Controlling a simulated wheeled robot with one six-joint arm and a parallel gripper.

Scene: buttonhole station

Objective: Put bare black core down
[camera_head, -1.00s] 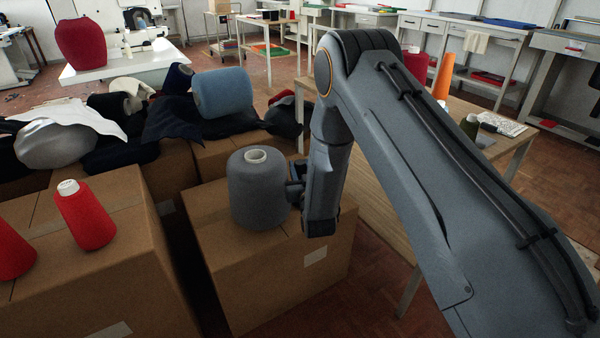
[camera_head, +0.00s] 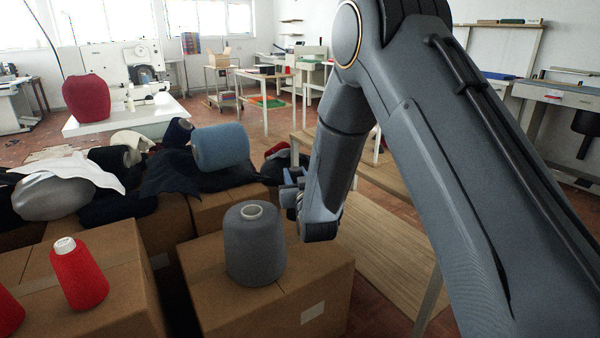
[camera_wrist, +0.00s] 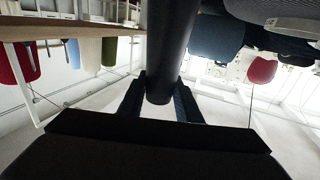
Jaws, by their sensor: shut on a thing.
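The bare black core (camera_wrist: 168,45) is a dark smooth cylinder in the wrist view, running from the top edge down between my two fingers. My gripper (camera_wrist: 160,98) is shut on it near one end. In the head view my gripper (camera_head: 291,193) hangs in the air above the cardboard box, at the upper right of the grey yarn cone (camera_head: 255,250). I cannot make out the core in the head view.
The grey cone stands on a cardboard box (camera_head: 215,305). Red cones (camera_head: 78,275) stand on the box at left. A blue cone (camera_head: 221,147) lies on dark cloth behind. A wooden table (camera_head: 385,265) is right of the box, partly hidden by my arm.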

